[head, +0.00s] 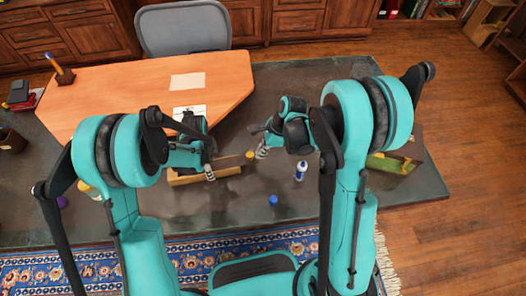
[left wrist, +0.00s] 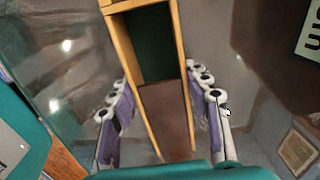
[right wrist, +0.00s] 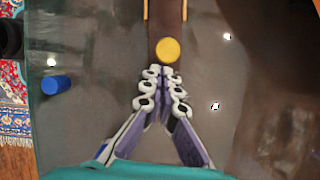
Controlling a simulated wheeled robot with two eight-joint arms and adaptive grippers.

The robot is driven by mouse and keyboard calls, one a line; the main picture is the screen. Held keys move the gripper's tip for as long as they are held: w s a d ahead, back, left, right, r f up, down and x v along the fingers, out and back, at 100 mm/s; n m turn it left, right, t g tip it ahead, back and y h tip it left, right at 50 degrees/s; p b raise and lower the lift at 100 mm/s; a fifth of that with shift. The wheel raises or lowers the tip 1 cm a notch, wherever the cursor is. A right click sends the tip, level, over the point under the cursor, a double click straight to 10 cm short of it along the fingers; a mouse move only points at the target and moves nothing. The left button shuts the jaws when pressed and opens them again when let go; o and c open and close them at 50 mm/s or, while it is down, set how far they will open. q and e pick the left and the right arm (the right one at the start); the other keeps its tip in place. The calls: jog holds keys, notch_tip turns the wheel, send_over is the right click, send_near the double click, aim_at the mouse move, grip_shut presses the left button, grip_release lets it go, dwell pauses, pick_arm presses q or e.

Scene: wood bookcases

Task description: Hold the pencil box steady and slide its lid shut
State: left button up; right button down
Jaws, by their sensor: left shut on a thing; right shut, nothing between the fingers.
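The pencil box (head: 188,180) is a long, narrow wooden box on the dark tabletop, seen in the head view. In the left wrist view its light wood walls (left wrist: 124,50) frame a dark green inside, open in the upper part. The brown lid (left wrist: 166,108) covers the lower part. My left gripper (head: 209,172) is shut on the box, fingers along both long sides. In the right wrist view the lid (right wrist: 166,22) juts out past the box walls, with a round yellow knob (right wrist: 167,50) at its end. My right gripper (right wrist: 161,76) is shut and empty, close behind the knob; contact is unclear.
A blue cap (head: 273,199) and a white-and-blue bottle (head: 301,170) stand right of the box. A green tray (head: 390,163) lies farther right. An orange wood panel (head: 140,95) with papers lies behind the box. Bare tabletop surrounds the right gripper.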

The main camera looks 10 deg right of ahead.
aim_at(248, 162)
jog(key=a, duration=0.7)
pick_arm(q)
jog(key=shift+d, duration=0.1)
pick_arm(e)
jog(key=shift+a, duration=0.25)
jog(key=shift+s+d, duration=0.1)
jog(key=shift+d, duration=0.35)
jog(key=d, duration=0.3)
jog(key=shift+s+d, duration=0.25)
jog(key=shift+s, duration=0.05)
jog(key=v, duration=1)
jog(key=shift+a, duration=0.15)
